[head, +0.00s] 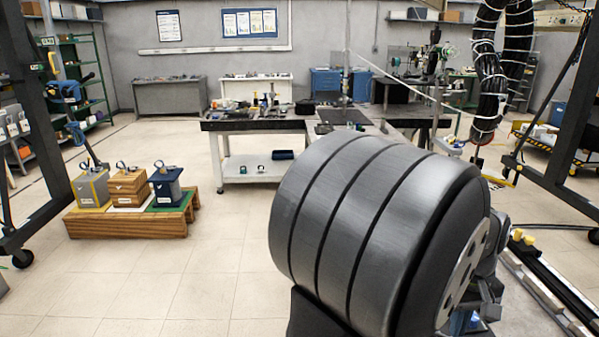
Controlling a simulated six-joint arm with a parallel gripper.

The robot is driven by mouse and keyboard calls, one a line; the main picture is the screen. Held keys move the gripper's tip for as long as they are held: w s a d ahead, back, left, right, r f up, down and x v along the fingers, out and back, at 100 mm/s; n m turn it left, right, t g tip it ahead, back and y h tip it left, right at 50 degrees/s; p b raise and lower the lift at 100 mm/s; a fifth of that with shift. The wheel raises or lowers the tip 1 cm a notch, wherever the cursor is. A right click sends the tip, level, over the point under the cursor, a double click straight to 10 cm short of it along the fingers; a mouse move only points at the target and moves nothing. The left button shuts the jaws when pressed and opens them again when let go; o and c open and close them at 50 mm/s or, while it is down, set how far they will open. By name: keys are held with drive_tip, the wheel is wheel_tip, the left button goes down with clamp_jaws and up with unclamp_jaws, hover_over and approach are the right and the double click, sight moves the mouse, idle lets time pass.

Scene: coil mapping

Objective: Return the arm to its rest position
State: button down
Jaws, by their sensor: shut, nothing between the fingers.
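My gripper is not in the head view, and I cannot make out its fingertips anywhere. A large dark grey drum (365,225) with several grooves around it fills the lower middle and right, close to the camera. I cannot tell whether it is part of my own body. A light end plate with holes (465,272) is on its right side. Grey metal parts (490,280) show behind that plate, mostly hidden. Three blocks with handles on top stand on a wooden stepped stand (130,222) at left: a yellow and grey one (91,190), a wooden one (128,188) and a blue one (166,186).
A workbench (255,124) with tools stands behind the drum. Dark upright frames stand at the left (38,130) and right (565,110). A thick black cable bundle (490,80) hangs at upper right. The tiled floor (220,255) left of the drum is clear.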

drive_tip(key=shift+w+a+f, duration=0.1)
drive_tip(key=shift+w+f, duration=0.05)
drive_tip(key=shift+w, duration=0.15)
idle(1.7)
drive_tip(key=c, duration=2.1)
unclamp_jaws()
